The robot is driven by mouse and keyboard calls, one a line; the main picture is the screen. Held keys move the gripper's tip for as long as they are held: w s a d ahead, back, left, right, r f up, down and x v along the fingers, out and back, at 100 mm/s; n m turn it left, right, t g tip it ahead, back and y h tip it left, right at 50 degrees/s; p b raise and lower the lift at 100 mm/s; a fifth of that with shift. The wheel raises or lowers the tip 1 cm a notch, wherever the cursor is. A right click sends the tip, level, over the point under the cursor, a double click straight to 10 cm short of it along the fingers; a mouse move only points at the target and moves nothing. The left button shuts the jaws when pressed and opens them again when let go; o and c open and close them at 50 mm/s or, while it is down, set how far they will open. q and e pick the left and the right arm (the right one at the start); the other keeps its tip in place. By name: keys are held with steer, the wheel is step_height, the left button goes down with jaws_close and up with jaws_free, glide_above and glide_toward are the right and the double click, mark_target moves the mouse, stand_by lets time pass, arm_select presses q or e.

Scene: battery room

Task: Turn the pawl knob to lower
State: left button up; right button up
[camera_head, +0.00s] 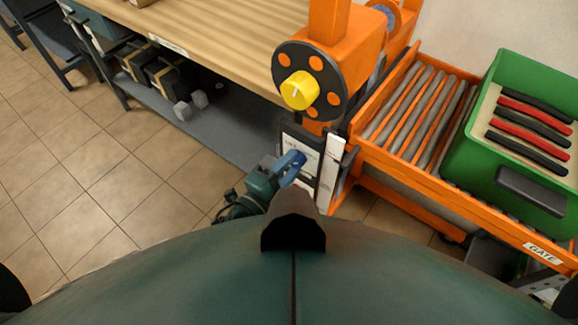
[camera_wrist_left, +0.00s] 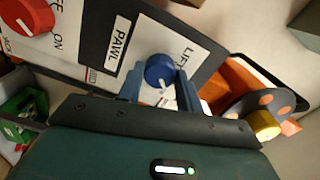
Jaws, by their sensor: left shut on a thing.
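My left gripper (camera_wrist_left: 160,88) is shut on the knob, one finger at each side. In the head view my left gripper (camera_head: 293,165) reaches the panel (camera_head: 328,172) on the orange stand, and its fingers largely hide the knob there. My right gripper is not in view.
A yellow-hubbed black wheel (camera_head: 283,62) with orange spots stands above the panel. An orange roller conveyor (camera_head: 395,110) with a green crate (camera_head: 468,140) is at right. A wooden bench (camera_head: 215,35) is behind left.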

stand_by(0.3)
arm_select(q)
steer(key=o, duration=1)
steer(key=b+v, duration=0.1)
steer(key=v, duration=1.2)
steer(key=shift+s+a, duration=0.1)
